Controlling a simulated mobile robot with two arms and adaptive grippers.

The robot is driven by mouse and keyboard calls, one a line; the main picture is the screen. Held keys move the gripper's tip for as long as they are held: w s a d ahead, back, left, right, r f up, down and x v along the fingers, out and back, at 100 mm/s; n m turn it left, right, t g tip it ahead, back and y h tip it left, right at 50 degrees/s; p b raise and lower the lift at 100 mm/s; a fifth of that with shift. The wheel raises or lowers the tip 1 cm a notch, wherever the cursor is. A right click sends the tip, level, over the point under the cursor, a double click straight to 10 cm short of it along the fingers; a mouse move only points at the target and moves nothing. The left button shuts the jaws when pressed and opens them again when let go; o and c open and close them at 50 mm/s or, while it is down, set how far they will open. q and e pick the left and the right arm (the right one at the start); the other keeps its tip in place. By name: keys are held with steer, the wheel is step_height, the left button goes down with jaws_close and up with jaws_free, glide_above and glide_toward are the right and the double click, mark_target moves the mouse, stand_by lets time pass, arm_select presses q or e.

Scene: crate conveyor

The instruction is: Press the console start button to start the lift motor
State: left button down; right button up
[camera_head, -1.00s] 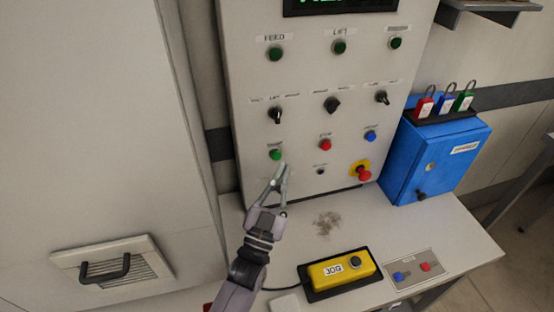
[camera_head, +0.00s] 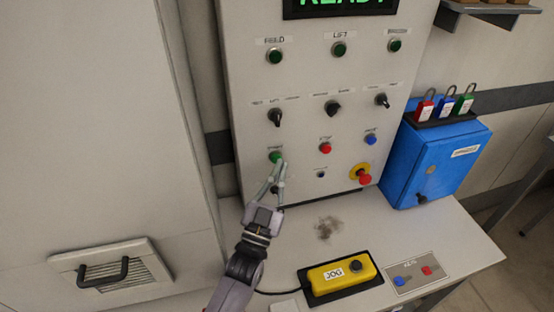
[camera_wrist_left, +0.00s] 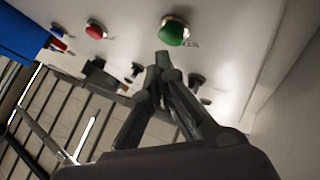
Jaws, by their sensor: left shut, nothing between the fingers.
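The console (camera_head: 300,120) is a pale upright panel, and its display (camera_head: 342,5) reads READY in green. The green start button (camera_head: 275,157) sits at the left of its lower button row; its small label is blurred. My left gripper (camera_head: 279,164) is shut and empty, its fingertips just below and right of this button. In the left wrist view the shut fingertips (camera_wrist_left: 163,58) are close below the green button (camera_wrist_left: 174,31), with a small gap seeming to show. Contact cannot be told for sure. My right gripper is not in view.
A red button (camera_head: 325,148), blue button (camera_head: 371,138) and red emergency stop (camera_head: 363,177) lie to the right. Black selector knobs (camera_head: 332,108) are above. A yellow jog box (camera_head: 342,273) lies on the shelf; a blue box (camera_head: 436,160) with padlocks stands right.

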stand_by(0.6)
arm_select(q)
steer(key=shift+w+a, duration=0.15)
steer(key=shift+w, duration=0.25)
steer(key=shift+w, duration=0.2)
stand_by(0.5)
steer(key=shift+w+a+r, duration=0.15)
steer(key=shift+a+r, duration=0.1)
steer(key=shift+r, duration=0.2)
stand_by(0.8)
steer(key=shift+d, duration=0.1)
steer(key=shift+s+f, duration=0.25)
steer(key=shift+f, duration=0.05)
steer(key=shift+s+d+f, duration=0.1)
